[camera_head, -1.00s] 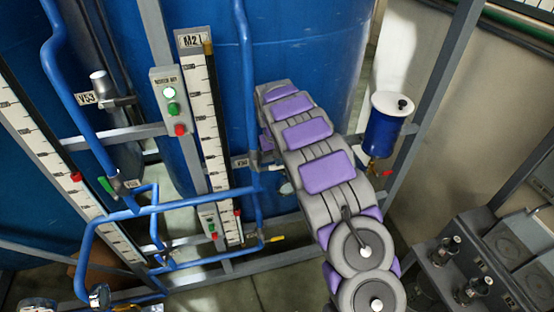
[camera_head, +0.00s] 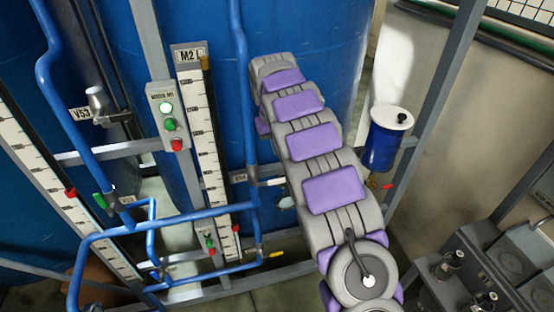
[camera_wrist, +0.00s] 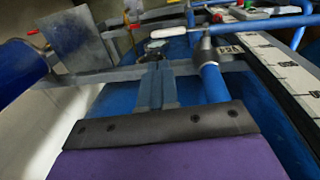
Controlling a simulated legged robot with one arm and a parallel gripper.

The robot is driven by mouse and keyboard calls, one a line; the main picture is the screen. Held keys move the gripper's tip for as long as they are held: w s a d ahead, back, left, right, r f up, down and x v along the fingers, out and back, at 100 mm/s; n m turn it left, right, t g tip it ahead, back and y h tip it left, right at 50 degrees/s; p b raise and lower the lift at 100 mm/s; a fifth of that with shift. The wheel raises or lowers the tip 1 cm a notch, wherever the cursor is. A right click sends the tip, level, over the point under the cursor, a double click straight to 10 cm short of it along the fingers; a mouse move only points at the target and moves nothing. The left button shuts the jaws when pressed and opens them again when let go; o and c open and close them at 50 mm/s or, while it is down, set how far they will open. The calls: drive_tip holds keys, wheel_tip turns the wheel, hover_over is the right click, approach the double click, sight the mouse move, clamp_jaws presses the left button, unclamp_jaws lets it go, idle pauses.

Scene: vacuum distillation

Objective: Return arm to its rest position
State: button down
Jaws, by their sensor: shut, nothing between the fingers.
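My arm, grey with purple pads, runs from the bottom right up to the upper middle in the head view, in front of a large blue tank (camera_head: 310,35). Its far end hides my gripper there. In the wrist view my gripper (camera_wrist: 157,68) has its two blue-grey fingers together, shut and empty. A grey frame bar and a blue pipe (camera_wrist: 213,80) show around and beside the fingers. I cannot tell the exact distance between them.
Left of my arm stand a level gauge marked M2 (camera_head: 205,140), a button box (camera_head: 168,115) and blue pipes (camera_head: 170,218). To the right are a blue pot with a white lid (camera_head: 386,138), a slanted grey post (camera_head: 437,95) and a dark machine with knobs (camera_head: 470,275).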

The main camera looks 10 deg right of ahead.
drive_tip(key=s+m+g+b, duration=0.1)
drive_tip(key=s+b, duration=0.8)
drive_tip(key=s, duration=1.6)
drive_tip(key=s+a+f+b, duration=0.1)
drive_tip(key=s+f, duration=0.3)
drive_tip(key=s, duration=0.4)
drive_tip(key=s+a+f+b, duration=0.1)
drive_tip(key=s+f+b, duration=0.2)
drive_tip(key=s+f, duration=0.2)
drive_tip(key=s+a+f+g+y+b, duration=0.1)
drive_tip(key=s+f+b, duration=0.2)
drive_tip(key=s, duration=0.8)
drive_tip(key=shift+s+f+n, duration=0.25)
drive_tip(key=shift+f+n, duration=0.05)
drive_tip(key=shift+f, duration=0.55)
drive_tip(key=shift+a, duration=0.1)
